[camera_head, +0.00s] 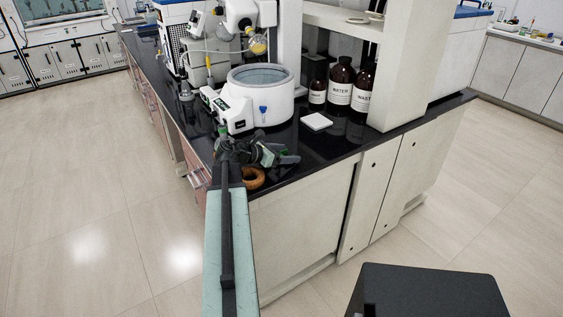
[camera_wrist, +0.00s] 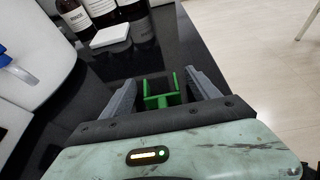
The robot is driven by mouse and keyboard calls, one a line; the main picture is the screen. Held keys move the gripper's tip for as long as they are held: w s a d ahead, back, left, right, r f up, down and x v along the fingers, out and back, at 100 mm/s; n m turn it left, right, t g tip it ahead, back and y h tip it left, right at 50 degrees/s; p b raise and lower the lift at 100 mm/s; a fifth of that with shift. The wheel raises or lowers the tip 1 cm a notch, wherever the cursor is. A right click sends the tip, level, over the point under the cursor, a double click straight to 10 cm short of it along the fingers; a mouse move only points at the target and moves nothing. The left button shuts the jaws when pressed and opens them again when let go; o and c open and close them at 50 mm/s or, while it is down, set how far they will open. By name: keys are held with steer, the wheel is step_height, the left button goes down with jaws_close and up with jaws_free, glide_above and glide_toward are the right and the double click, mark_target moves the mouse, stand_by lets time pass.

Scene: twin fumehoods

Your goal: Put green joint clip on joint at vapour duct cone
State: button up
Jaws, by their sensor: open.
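My gripper (camera_wrist: 163,84) is open, with its two dark fingers apart over the black bench top. The green joint clip (camera_wrist: 161,101) shows between the fingers, close to the gripper's body, with a forked part pointing up. Whether the fingers touch it I cannot tell. In the camera_head view my gripper (camera_head: 284,158) is low over the bench's front corner, and the clip is not clear there. The evaporator glassware with a yellow-filled flask (camera_head: 258,45) is up behind the bath. The vapour duct cone and its joint are too small to make out.
A white heating bath (camera_head: 262,97) stands just behind my gripper. A white square pad (camera_head: 316,121) and several brown bottles (camera_head: 340,86) stand to the right. A cork ring (camera_head: 253,179) lies at the bench's front edge. A white upright (camera_head: 401,65) stands right of the bottles.

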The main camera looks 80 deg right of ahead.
steer(key=shift+s+d+f, duration=0.2)
steer(key=shift+s+d, duration=0.05)
steer(key=shift+d, duration=0.05)
steer(key=shift+r, duration=0.1)
steer(key=shift+c, duration=0.3)
jaws_close()
steer(key=shift+r, duration=0.1)
step_height(320, 180, up, 10)
steer(key=p, duration=1)
